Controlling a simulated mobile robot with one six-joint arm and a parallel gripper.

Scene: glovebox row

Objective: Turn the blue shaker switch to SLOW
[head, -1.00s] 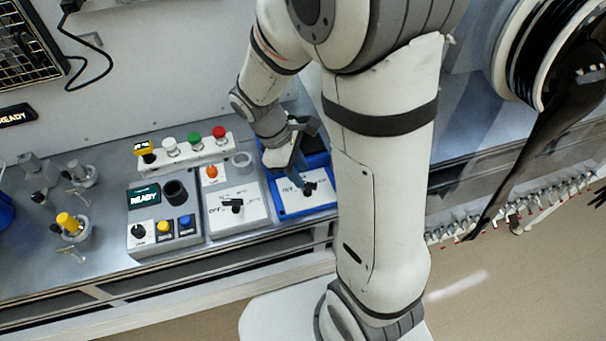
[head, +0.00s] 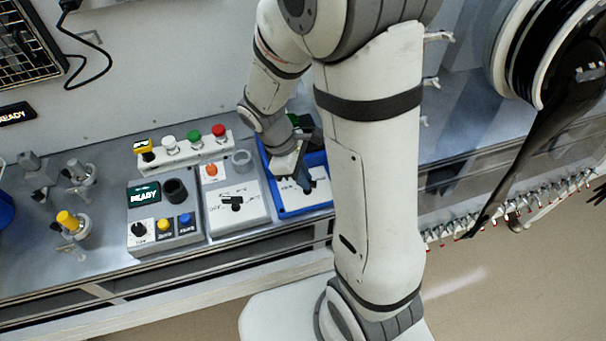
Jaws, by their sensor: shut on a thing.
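The blue-framed shaker panel (head: 288,213) lies on the bench, with a white face carrying a dark rotary switch. My gripper (head: 305,186) is down at the switch on this panel, shut on its knob. The fingers hide most of the knob and the nearby lettering, so I cannot read which mark it points to. My forearm covers the panel's right side.
Left of the blue panel is a grey box with a similar dark switch (head: 234,203) and an orange button (head: 211,170). Further left stands a control box with a READY display (head: 144,195). Behind is a row of coloured buttons (head: 194,139). Yellow-topped valve (head: 68,221) stands at left.

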